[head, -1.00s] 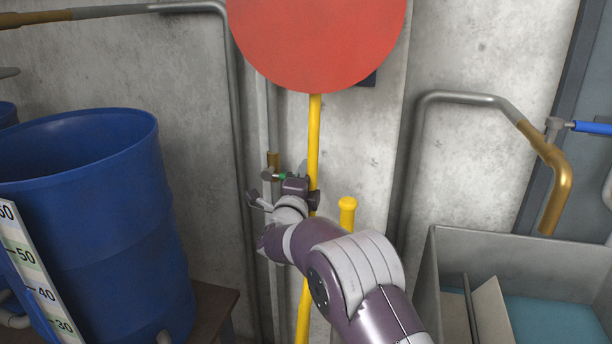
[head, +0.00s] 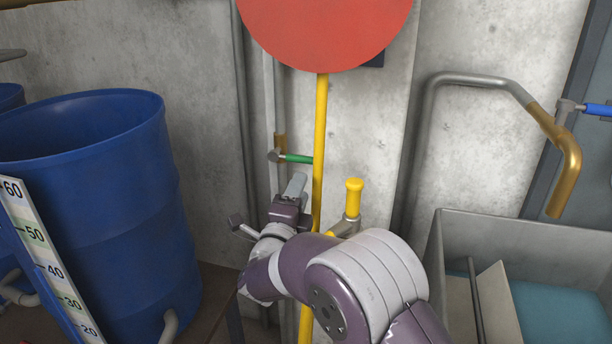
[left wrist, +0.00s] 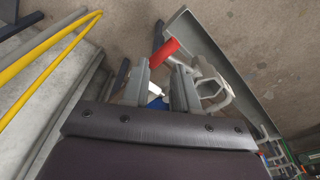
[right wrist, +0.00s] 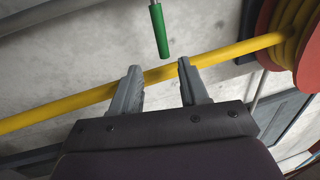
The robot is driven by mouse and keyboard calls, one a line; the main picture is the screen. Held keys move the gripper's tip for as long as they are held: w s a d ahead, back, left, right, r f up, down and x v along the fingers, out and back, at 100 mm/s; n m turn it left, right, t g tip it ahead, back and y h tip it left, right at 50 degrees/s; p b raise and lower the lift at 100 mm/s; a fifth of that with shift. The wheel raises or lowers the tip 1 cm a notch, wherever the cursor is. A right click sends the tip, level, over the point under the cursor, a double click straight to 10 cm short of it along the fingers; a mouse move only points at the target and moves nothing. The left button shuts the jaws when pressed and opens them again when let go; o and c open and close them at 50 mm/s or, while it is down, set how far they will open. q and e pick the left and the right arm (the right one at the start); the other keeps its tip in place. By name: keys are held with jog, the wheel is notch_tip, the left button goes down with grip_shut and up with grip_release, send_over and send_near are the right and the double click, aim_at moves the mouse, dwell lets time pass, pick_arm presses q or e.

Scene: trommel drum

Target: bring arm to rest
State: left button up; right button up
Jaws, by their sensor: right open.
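My right arm comes in from the bottom right of the head view, and its gripper (head: 297,186) is beside the yellow pole, just below the green-handled lever (head: 298,159). In the right wrist view my right gripper (right wrist: 158,68) is open and empty. The green handle (right wrist: 160,32) shows ahead of its fingertips, apart from them, and the yellow pole (right wrist: 235,50) crosses behind. My left gripper (left wrist: 160,68) shows only in the left wrist view. Its fingers are apart, with nothing visibly clamped between them.
A blue barrel (head: 100,210) with a level scale (head: 48,262) stands at left. A yellow-capped handle (head: 353,198) is close to my right arm. A grey tank (head: 480,225) stands right. A red piece (left wrist: 165,50) is near my left fingers.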

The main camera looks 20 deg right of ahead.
jog(key=shift+s+a, duration=0.2)
jog(key=shift+s, duration=0.2)
